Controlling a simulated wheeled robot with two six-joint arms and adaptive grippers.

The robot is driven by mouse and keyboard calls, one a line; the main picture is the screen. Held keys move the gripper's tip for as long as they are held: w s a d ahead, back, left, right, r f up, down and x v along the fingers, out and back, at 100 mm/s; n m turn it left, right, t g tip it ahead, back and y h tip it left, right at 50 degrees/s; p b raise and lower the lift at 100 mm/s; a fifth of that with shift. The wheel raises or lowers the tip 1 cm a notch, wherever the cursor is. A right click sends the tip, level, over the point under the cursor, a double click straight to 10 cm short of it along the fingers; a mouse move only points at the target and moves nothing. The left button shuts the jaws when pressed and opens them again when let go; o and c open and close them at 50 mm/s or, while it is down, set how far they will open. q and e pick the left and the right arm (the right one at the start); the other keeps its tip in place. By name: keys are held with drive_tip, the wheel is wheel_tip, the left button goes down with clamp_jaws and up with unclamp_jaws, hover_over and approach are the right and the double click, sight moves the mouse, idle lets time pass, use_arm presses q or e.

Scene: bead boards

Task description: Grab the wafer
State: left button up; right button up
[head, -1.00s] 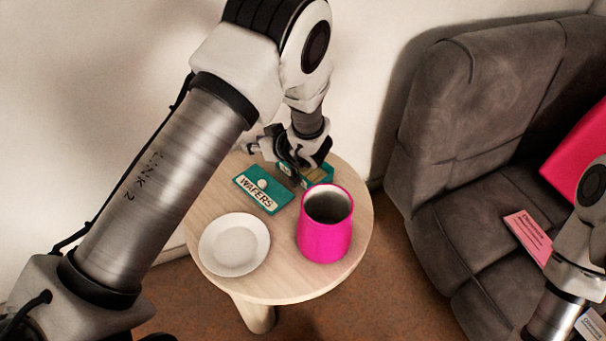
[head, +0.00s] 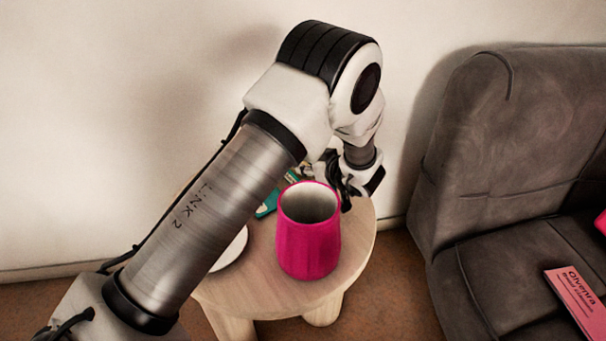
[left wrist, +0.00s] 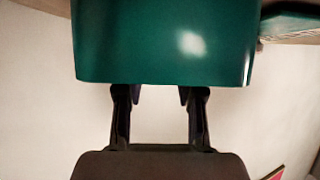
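In the head view, a teal patch (head: 266,206), where the box lettered WAFERS lay earlier, shows between my left arm and the pink mug (head: 308,245); most of it is hidden. My left gripper (head: 345,190) is behind the mug, pointing down at the table's far right side; its fingertips are hidden. In the left wrist view, a plain green box face (left wrist: 165,45) fills the top middle. The two fingers (left wrist: 160,100) stand apart below it, and its lower edge covers their tips, so I cannot tell whether they grip it. My right gripper is out of view.
The round wooden table (head: 262,265) also holds a white plate (head: 236,248), mostly behind my left arm. The mug stands close in front of my left gripper. A grey sofa (head: 520,130) stands to the right, with a pink card (head: 578,300) on its seat.

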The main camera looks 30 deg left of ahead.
use_arm(q)
drive_tip(key=x, duration=0.3)
drive_tip(key=shift+a+f+b, duration=0.1)
drive_tip(key=shift+f+b, duration=0.1)
drive_tip(key=shift+b, duration=0.15)
drive_tip(key=shift+r, duration=0.1)
drive_tip(key=c, duration=0.5)
drive_tip(key=shift+r, duration=0.1)
